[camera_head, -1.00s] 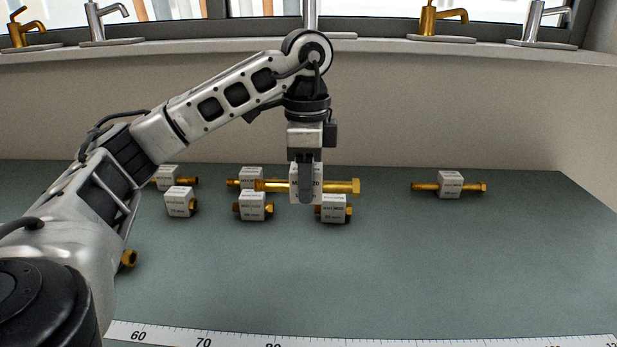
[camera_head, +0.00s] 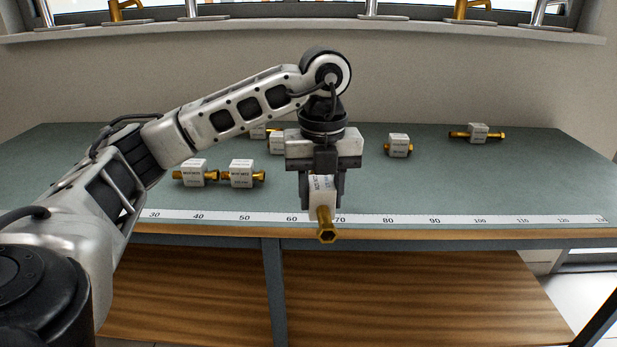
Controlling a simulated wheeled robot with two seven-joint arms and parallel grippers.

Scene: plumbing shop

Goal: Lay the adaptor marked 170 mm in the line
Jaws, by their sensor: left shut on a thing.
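My left gripper (camera_head: 321,196) is shut on a brass adaptor with a white label block (camera_head: 323,200). It holds the adaptor near the table's front edge, over the ruler strip, one brass hex end pointing towards me. The print on this block is too small to read. Two adaptors, a left one (camera_head: 195,173) and a right one (camera_head: 242,173), lie end to end in a row on the table, left of my gripper. I cannot tell whether their ends touch. Their markings are not legible. My right gripper is not in view.
A white ruler strip (camera_head: 435,219) runs along the green table's (camera_head: 450,180) front edge. Loose adaptors lie behind: one right of centre (camera_head: 398,145), a long one at the far right (camera_head: 477,132), and others partly behind my arm (camera_head: 277,143). Taps stand on the sill.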

